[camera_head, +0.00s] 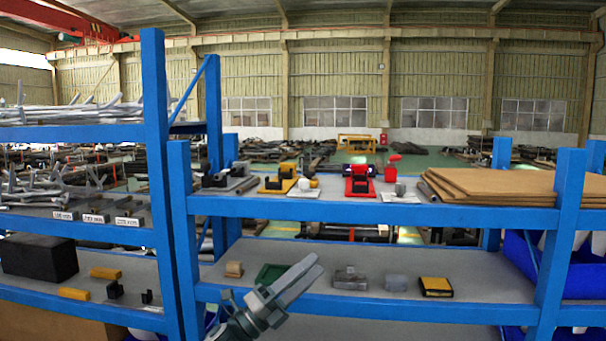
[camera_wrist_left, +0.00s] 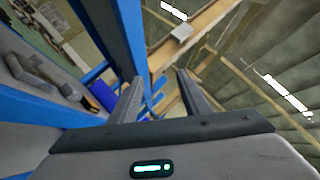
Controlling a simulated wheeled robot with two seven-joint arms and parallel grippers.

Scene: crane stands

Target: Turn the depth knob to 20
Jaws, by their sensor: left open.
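I cannot make out a depth knob or any number scale in either view. Small devices stand on the upper shelf: a red one with a black part (camera_head: 360,182), a yellow one with a black part (camera_head: 279,180) and a small red piece on a pale base (camera_head: 391,168). My left gripper (camera_head: 314,263) is in front of the lower shelf, pointing up and to the right, below these devices and apart from them. In the left wrist view its two fingers (camera_wrist_left: 159,80) stand apart with nothing between them. My right gripper is in neither view.
The blue rack's upper shelf edge (camera_head: 370,211) runs above my left gripper, with a blue post (camera_head: 181,240) to its left. Brown boards (camera_head: 490,184) lie at the upper right.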

